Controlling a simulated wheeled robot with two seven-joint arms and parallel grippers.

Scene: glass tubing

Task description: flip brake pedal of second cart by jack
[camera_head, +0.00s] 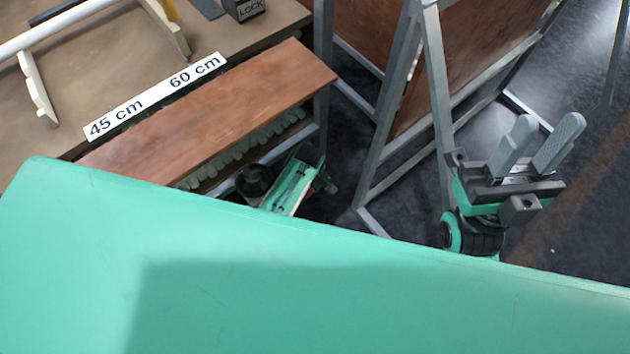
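My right gripper (548,133) is at the right, beyond the green surface. Its two grey fingers point up and away with a gap between them, and nothing shows in the gap. A bench or cart (290,18) with a brown top stands at the upper left. A dark round part (254,180) and a green-and-dark part (292,183) show low beside it; I cannot tell whether these are a wheel and pedal or part of my own body. I cannot make out a brake pedal or a jack for sure.
A reddish wooden board (215,112) lies along the bench front, beside a "45 cm / 60 cm" label (152,96). A dark block marked LOCK (245,9) sits on the bench. A metal frame (438,100) with brown panels stands between the bench and my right gripper. A large green surface fills the foreground.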

